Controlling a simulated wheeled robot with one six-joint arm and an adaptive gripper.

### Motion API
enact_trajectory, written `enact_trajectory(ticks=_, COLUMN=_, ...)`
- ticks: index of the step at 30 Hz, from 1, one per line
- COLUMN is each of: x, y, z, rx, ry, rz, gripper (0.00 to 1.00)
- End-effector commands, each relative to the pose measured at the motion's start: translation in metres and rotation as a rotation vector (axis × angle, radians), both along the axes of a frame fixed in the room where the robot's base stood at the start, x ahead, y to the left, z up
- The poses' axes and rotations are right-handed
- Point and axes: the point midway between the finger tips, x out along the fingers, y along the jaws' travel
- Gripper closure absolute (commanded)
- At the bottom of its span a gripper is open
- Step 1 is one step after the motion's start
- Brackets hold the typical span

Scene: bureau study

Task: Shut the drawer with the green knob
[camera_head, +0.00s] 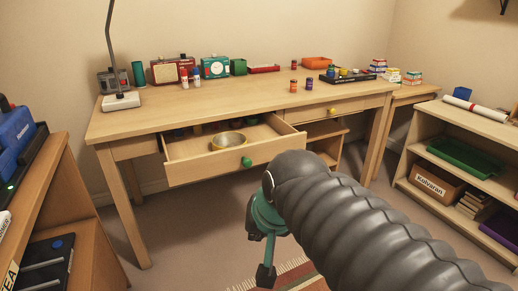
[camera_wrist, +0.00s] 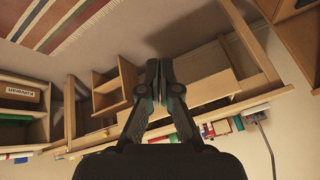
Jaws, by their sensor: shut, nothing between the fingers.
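The drawer with the green knob (camera_head: 185,171) is pulled out at the left of the desk, in the head view. Its green knob (camera_head: 246,162) is on the front panel. A brass-coloured bowl (camera_head: 228,140) and some dark items lie inside it. My gripper (camera_head: 266,274) is in front of the drawer and below the knob in the picture, apart from the front panel, fingers pointing down. In the wrist view my gripper (camera_wrist: 160,68) is shut and empty, with the desk upside down behind it. I cannot make out the green knob there.
The desk (camera_head: 240,98) carries a lamp (camera_head: 121,101), radios and small jars. The drawer with the yellow knob (camera_head: 332,110) looks shut. A low shelf (camera_head: 470,125) stands at the right and a wooden cabinet (camera_head: 60,190) at the left.

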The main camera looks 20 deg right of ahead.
Motion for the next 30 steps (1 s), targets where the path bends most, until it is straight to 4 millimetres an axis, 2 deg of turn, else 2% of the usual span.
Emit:
enact_trajectory(ticks=1, x=0.015, y=-0.006, z=-0.002, rx=0.076, ry=-0.004, rz=-0.125, gripper=1.00)
enact_trajectory(ticks=8, x=0.083, y=-0.038, z=0.017, rx=0.485, ry=-0.034, rz=-0.727, gripper=1.00)
enact_trajectory(ticks=14, x=0.140, y=-0.083, z=0.029, rx=0.862, ry=-0.054, rz=-1.234, gripper=1.00)
enact_trajectory(ticks=18, x=0.176, y=-0.123, z=0.034, rx=1.136, ry=-0.059, rz=-1.566, gripper=1.00)
enact_trajectory(ticks=24, x=0.211, y=-0.176, z=0.038, rx=1.470, ry=-0.051, rz=-1.921, gripper=1.00)
enact_trajectory(ticks=30, x=0.226, y=-0.202, z=0.040, rx=1.641, ry=-0.038, rz=-2.080, gripper=1.00)
